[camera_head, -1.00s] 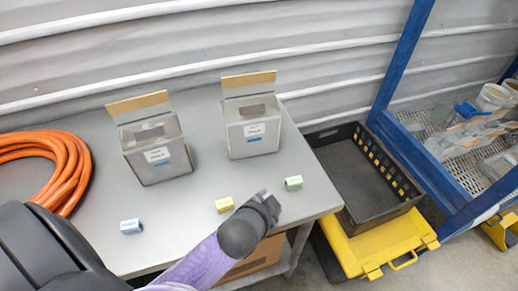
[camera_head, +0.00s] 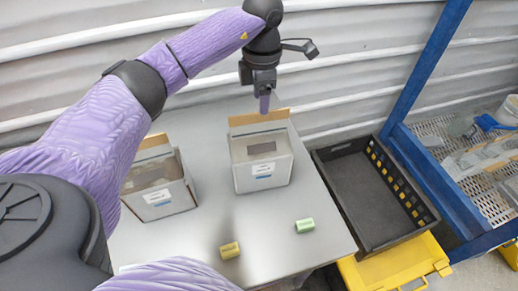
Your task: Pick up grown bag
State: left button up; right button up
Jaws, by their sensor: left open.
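No thing is clearly marked as the grown bag. A small yellow block-like pack (camera_head: 230,250) lies near the front edge of the grey table (camera_head: 320,240). A small green one (camera_head: 305,226) lies to its right. Two grey hopper boxes with raised tan-edged lids stand behind them, the left box (camera_head: 165,201) and the right box (camera_head: 264,172). My left gripper (camera_head: 264,104) is open, points down and is in front of the right box's lid in the picture, high above the small packs. It holds nothing that I can see. My right gripper is not in view.
A black crate (camera_head: 428,217) stands right of the table above a yellow case (camera_head: 400,265). A blue-framed rack (camera_head: 425,65) with mesh shelf is at the far right. Corrugated wall is behind.

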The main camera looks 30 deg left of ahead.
aim_at(259, 116)
pick_arm(q)
jog(key=f, duration=0.4)
jog(key=s+f, duration=0.1)
jog(key=f, duration=0.1)
jog(key=shift+a, duration=0.1)
jog(key=shift+w+f, duration=0.15)
jog(key=shift+f, duration=0.1)
grip_shut()
dwell(0.3)
dwell(0.3)
